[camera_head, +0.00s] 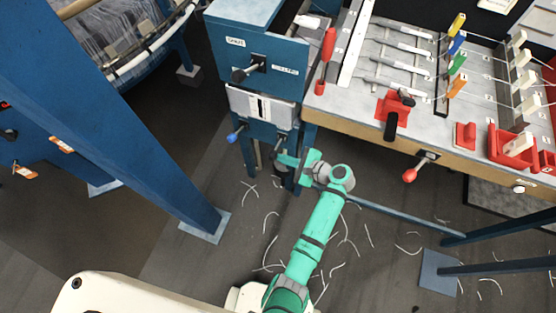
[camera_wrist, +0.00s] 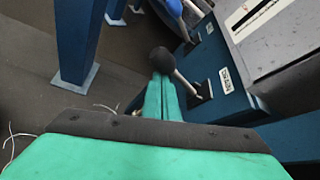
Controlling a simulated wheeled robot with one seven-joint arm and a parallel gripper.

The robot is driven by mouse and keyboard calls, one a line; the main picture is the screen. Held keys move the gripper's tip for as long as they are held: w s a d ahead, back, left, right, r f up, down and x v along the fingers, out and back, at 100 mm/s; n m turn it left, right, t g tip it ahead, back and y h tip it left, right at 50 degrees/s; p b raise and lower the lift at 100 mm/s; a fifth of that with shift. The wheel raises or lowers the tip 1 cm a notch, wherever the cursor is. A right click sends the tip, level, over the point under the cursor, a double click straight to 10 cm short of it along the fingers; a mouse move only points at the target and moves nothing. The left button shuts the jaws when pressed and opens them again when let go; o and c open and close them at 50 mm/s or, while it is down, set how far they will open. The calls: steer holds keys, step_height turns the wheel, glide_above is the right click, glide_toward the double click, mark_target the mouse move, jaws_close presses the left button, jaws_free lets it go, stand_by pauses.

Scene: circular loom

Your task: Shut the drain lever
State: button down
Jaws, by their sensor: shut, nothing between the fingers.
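A lever with a black ball knob (camera_wrist: 162,60) and a pale metal rod comes out of a dark slot in the blue panel in the wrist view. A small white label (camera_wrist: 230,78), too blurred to read surely, is beside the slot. I take this to be the drain lever; in the head view it is small and partly hidden by my gripper. My gripper (camera_wrist: 163,84) is shut and empty, its teal fingertips just at the knob in the picture. I cannot tell whether they touch. In the head view my gripper (camera_head: 288,161) is beside the blue cabinet's lower part.
The blue cabinet (camera_head: 235,52) also bears a black-knobbed lever (camera_head: 240,75) and a blue-knobbed lever (camera_head: 234,136). A workbench (camera_head: 345,103) with a red-knobbed lever (camera_head: 411,175) stands to the right. A blue post (camera_head: 140,130) stands left. White scraps litter the floor.

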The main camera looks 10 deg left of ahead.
steer(key=shift+w+r, duration=0.3)
steer(key=shift+r, duration=0.55)
steer(key=shift+w+r, duration=0.1)
steer(key=shift+r, duration=0.1)
step_height(320, 180, down, 4)
steer(key=w+v, duration=0.1)
steer(key=v, duration=0.9)
steer(key=shift+w+d, duration=0.3)
steer(key=shift+d, duration=0.15)
